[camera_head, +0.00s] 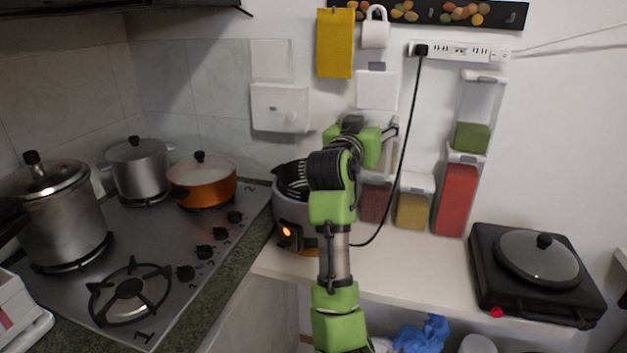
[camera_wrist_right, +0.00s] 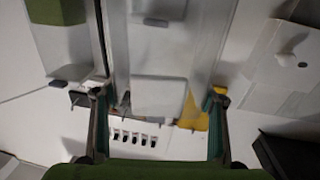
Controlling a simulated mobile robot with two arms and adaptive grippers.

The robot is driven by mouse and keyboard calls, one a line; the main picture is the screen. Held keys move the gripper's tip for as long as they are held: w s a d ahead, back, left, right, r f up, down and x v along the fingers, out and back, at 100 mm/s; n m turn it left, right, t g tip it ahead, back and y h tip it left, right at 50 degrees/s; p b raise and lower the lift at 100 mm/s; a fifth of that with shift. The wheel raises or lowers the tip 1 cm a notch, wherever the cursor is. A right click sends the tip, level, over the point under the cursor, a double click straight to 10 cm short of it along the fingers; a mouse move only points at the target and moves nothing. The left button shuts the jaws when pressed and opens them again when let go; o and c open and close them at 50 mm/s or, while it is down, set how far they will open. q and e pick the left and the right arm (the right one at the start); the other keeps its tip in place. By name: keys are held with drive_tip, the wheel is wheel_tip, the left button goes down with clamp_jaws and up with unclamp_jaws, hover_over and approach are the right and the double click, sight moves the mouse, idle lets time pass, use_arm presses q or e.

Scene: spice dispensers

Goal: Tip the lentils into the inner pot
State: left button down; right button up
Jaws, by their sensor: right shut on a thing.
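The cooker (camera_head: 283,214) stands on the counter with an orange light on its front. The dark inner pot (camera_head: 290,178) shows at its top, partly behind my arm. My right gripper (camera_head: 384,148) is beyond the cooker, near the wall, shut on a clear upright dispenser (camera_head: 377,92). In the right wrist view the dispenser (camera_wrist_right: 158,60) stands between the two fingers (camera_wrist_right: 158,118). Dark red lentil-like grains (camera_head: 375,203) show below my gripper; I cannot tell surely whether they are in the held dispenser. My left gripper is not in view.
A red-filled dispenser (camera_head: 457,200), a yellow-filled one (camera_head: 412,212) and a green-filled one (camera_head: 472,135) stand close on the right. A black cable (camera_head: 408,130) hangs from the power strip (camera_head: 460,52). Pots stand on the hob (camera_head: 185,235) at left. Clear counter (camera_head: 425,265) lies in front.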

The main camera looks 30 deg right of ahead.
drive_tip(key=shift+s+d+r+m, duration=0.15)
drive_tip(key=shift+s+r+m, duration=0.15)
drive_tip(key=shift+r+m, duration=0.1)
wheel_tip(320, 180, up, 5)
drive_tip(key=p, duration=0.4)
drive_tip(key=shift+f, duration=0.15)
